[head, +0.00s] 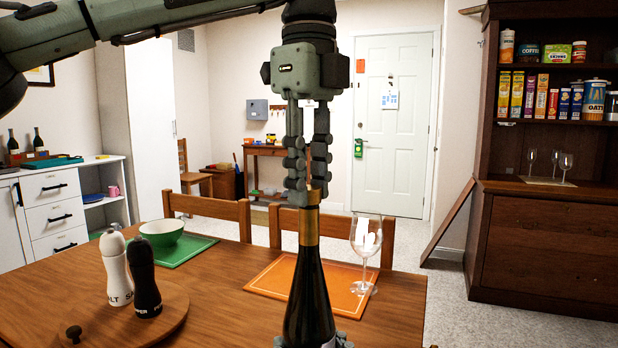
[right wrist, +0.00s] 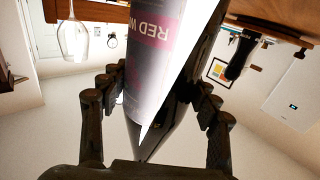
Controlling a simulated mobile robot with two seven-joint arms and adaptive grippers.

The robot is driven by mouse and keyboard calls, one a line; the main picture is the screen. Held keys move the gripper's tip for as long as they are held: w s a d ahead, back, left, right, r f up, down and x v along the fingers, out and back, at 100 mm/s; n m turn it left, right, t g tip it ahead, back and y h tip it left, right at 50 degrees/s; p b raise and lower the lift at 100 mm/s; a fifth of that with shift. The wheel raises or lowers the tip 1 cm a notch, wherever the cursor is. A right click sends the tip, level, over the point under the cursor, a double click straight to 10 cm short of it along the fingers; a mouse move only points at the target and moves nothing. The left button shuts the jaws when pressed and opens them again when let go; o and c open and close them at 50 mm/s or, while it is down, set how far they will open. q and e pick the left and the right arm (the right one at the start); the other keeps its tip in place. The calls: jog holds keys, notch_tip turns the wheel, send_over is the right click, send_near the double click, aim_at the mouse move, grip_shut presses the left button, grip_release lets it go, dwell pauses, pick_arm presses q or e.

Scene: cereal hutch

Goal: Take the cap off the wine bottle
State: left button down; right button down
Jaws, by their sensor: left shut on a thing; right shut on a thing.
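The dark wine bottle (head: 309,300) with a gold neck stands upright in the lower middle of the head view. My left gripper (head: 308,193) points down and its fingertips are shut on the cap at the bottle's top; the fingers mostly hide the cap. I cannot tell whether the cap is still seated on the neck. My right gripper (right wrist: 160,92) is shut around the bottle's lower body in the right wrist view, where the red wine label (right wrist: 152,55) shows between its fingers. In the head view, only bits of it show at the bottom edge.
A wine glass (head: 366,245) stands on an orange placemat (head: 275,276) just right of the bottle. A green bowl (head: 162,232), white and black shakers (head: 145,280) and a round wooden board (head: 100,325) are at left. Chairs stand behind the table.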

pick_arm(q)
jog(key=n, duration=0.2)
jog(key=shift+n, duration=0.4)
jog(key=shift+r, duration=0.15)
jog(key=shift+r, duration=1)
jog(key=shift+r, duration=2)
pick_arm(e)
jog(key=shift+c, duration=1.6)
grip_release()
